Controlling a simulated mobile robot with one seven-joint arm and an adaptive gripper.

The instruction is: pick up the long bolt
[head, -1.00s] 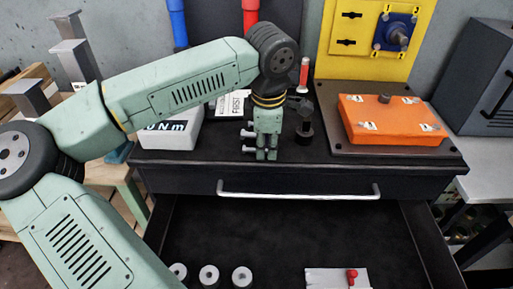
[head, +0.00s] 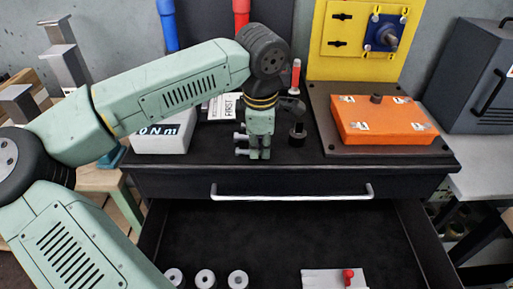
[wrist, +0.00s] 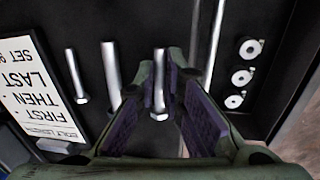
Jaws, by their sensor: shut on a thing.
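Three silver bolts lie side by side on the black cabinet top in the wrist view: a left bolt (wrist: 75,75), a middle bolt (wrist: 110,66) and a right bolt (wrist: 159,75). The middle one's lower end is hidden behind a finger. My gripper (wrist: 166,92) is shut on the right bolt, whose hex head shows between the purple pads. Perspective leaves it unclear which bolt is longest. In the head view my gripper (head: 259,155) points down at the cabinet top, with bolt heads (head: 240,152) sticking out to its left.
A sign (wrist: 36,88) lies beside the bolts. A dark upright part (head: 298,138) stands close right of my gripper, and an orange box (head: 385,122) farther right. The open drawer (head: 290,235) in front holds several rings (head: 205,279) and a white block with a red knob (head: 348,274).

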